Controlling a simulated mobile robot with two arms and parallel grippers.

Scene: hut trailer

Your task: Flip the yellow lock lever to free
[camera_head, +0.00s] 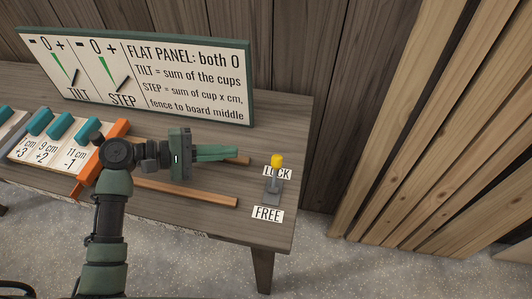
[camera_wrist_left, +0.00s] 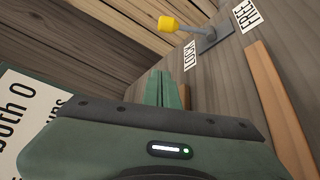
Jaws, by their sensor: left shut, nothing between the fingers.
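The lock lever is a grey stick with a yellow knob (camera_head: 277,160) on a grey base plate (camera_head: 272,191) near the right end of the table. The lever leans toward the LOCK label (camera_head: 277,172), away from the FREE label (camera_head: 268,214). The yellow knob also shows in the left wrist view (camera_wrist_left: 168,24), top middle. My left gripper (camera_head: 236,152) is shut and empty, to the left of the knob and apart from it, fingers pointing right toward it. Its green fingers show in the left wrist view (camera_wrist_left: 161,88). My right gripper is not in view.
A sign panel (camera_head: 190,78) stands at the table's back. An orange bar (camera_head: 102,158) and labelled cards with teal blocks (camera_head: 40,122) lie left. A wooden strip (camera_head: 185,194) lies in front of my left gripper. Wooden boards (camera_head: 425,140) lean at right.

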